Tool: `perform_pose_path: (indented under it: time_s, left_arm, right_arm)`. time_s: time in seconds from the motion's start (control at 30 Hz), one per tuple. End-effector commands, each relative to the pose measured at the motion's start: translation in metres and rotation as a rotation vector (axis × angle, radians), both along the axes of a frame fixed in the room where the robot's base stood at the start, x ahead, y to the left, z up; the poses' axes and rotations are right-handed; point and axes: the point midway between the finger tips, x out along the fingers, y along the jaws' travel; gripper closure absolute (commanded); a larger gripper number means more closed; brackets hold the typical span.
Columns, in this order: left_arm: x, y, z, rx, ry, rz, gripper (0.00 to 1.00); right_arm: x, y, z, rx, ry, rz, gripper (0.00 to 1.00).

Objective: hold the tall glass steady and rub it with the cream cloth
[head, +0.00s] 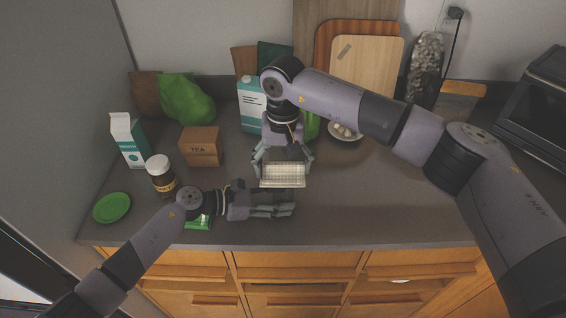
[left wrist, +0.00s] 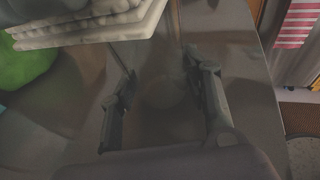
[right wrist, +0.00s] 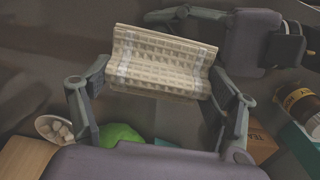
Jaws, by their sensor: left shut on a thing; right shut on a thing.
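The tall glass (left wrist: 166,92) is clear and shows only as a faint round outline between my left fingers in the left wrist view. I cannot make it out in the head view. My left gripper (head: 290,209) is shut on it, low over the counter's front. The cream cloth (head: 283,175) is a folded, waffle-textured pad; it also shows in the right wrist view (right wrist: 160,65) and at the upper left of the left wrist view (left wrist: 85,28). My right gripper (head: 283,163) is shut on the cloth, just behind my left gripper. Whether cloth and glass touch cannot be told.
On the grey counter (head: 390,205) stand a tea box (head: 201,146), a brown jar (head: 161,174), a milk carton (head: 127,140), a teal-and-white carton (head: 250,105), a green plate (head: 112,207) and a small bowl (head: 346,133). The counter right of my grippers is clear.

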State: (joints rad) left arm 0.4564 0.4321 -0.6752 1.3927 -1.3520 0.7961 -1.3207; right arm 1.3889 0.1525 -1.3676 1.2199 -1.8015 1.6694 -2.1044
Motion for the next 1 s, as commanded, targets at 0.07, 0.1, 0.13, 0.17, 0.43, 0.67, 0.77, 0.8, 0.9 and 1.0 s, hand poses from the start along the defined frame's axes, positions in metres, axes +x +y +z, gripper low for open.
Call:
perform_pose_path:
  time_s: [0.07, 0.1, 0.13, 0.17, 0.43, 0.67, 0.77, 0.8, 0.9, 1.0]
  left_arm:
    - [0.001, 0.000, 0.000, -0.001, 0.001, 0.002, 0.71]
    - [0.001, 0.000, 0.000, -0.001, 0.001, 0.002, 0.71]
    - [0.001, 0.000, 0.000, -0.001, 0.001, 0.002, 0.71]
    - [0.001, 0.000, 0.000, -0.001, 0.001, 0.002, 0.71]
    - [0.000, 0.000, 0.000, -0.001, 0.001, 0.002, 0.71]
    - [0.000, 0.000, 0.000, 0.000, 0.001, 0.001, 0.71]
    - [0.000, 0.000, 0.000, 0.000, 0.001, 0.001, 0.71]
    - [0.000, 0.000, 0.000, 0.000, 0.001, 0.001, 0.71]
    - [0.000, 0.000, 0.000, 0.000, 0.001, 0.001, 0.71]
    - [0.000, 0.000, 0.000, 0.000, 0.001, 0.000, 0.71]
  right_arm:
    - [-0.008, -0.001, -0.001, -0.002, 0.002, 0.002, 0.46]
    - [-0.012, -0.001, -0.001, -0.002, 0.002, 0.002, 0.46]
    - [-0.015, -0.001, -0.001, -0.002, 0.002, 0.002, 0.46]
    - [-0.017, -0.001, -0.001, -0.002, 0.002, 0.002, 0.46]
    - [-0.033, 0.000, 0.008, 0.000, 0.000, -0.001, 0.46]
    - [-0.033, 0.000, 0.037, 0.000, 0.000, -0.001, 0.46]
    - [-0.033, 0.000, 0.046, -0.001, 0.000, -0.001, 0.46]
    - [-0.033, 0.000, 0.050, 0.000, 0.001, -0.001, 0.46]
    - [-0.033, 0.000, 0.059, 0.000, -0.001, -0.001, 0.46]
    - [-0.033, 0.000, 0.068, -0.001, 0.000, -0.001, 0.46]
